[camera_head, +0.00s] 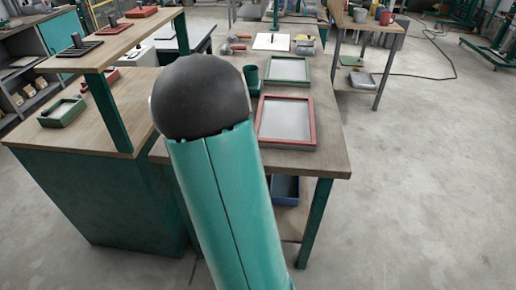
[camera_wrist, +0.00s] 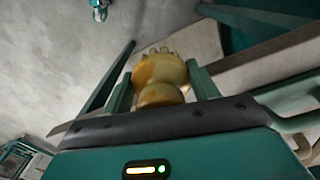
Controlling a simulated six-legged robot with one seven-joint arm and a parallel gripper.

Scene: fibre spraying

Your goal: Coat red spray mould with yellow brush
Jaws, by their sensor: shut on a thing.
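The red spray mould (camera_head: 314,122) is a red-framed tray with a pale grey inside. It lies flat near the right edge of the workbench (camera_head: 331,150) in the head view. In the wrist view my gripper (camera_wrist: 161,88) is shut on the yellow brush (camera_wrist: 158,68), a rounded yellow thing with a notched far end, held between the two teal fingers. My gripper and the brush do not show in the head view, where my teal arm with its black joint fills the middle. I cannot tell how far the brush is from the mould.
A green-framed tray (camera_head: 309,71) lies just behind the red mould, with a dark green cup (camera_head: 252,76) to its left. A shelf (camera_head: 110,45) with small trays and tools stands at left. A blue bin (camera_head: 285,188) sits under the bench.

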